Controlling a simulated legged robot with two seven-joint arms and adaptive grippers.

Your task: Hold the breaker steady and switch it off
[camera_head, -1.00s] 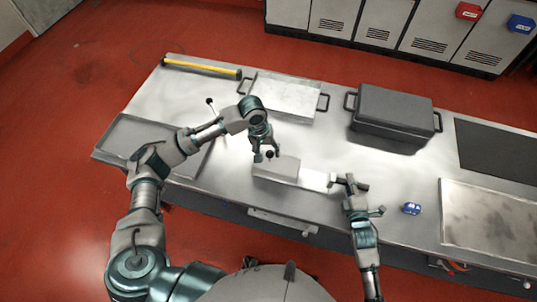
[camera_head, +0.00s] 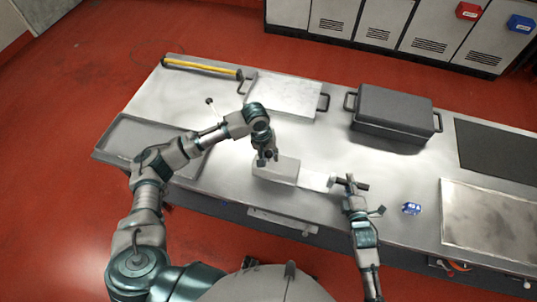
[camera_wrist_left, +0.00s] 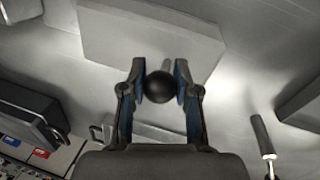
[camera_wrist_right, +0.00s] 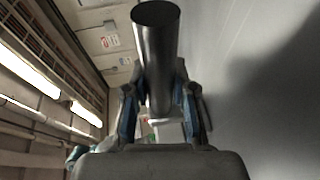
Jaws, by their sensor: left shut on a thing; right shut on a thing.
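The breaker is a pale grey box (camera_head: 275,171) lying on the metal bench, with a bright flat piece (camera_head: 316,180) running right to a dark cylindrical handle (camera_head: 358,185). My left gripper (camera_head: 265,160) is at the box's top edge, shut on a black ball knob (camera_wrist_left: 160,87), which sits between its blue-padded fingers in the left wrist view. My right gripper (camera_head: 345,183) is shut on the dark handle, seen large as a dark tube (camera_wrist_right: 156,60) in the right wrist view. The knob's stem is largely hidden.
A blue marked tag (camera_head: 411,208) lies to the right of my right gripper. A dark lidded box (camera_head: 392,115), a pale handled panel (camera_head: 285,97) and a yellow bar (camera_head: 201,68) are behind. A shallow tray (camera_head: 125,145) is at left. A small ball-tipped rod stands near the panel.

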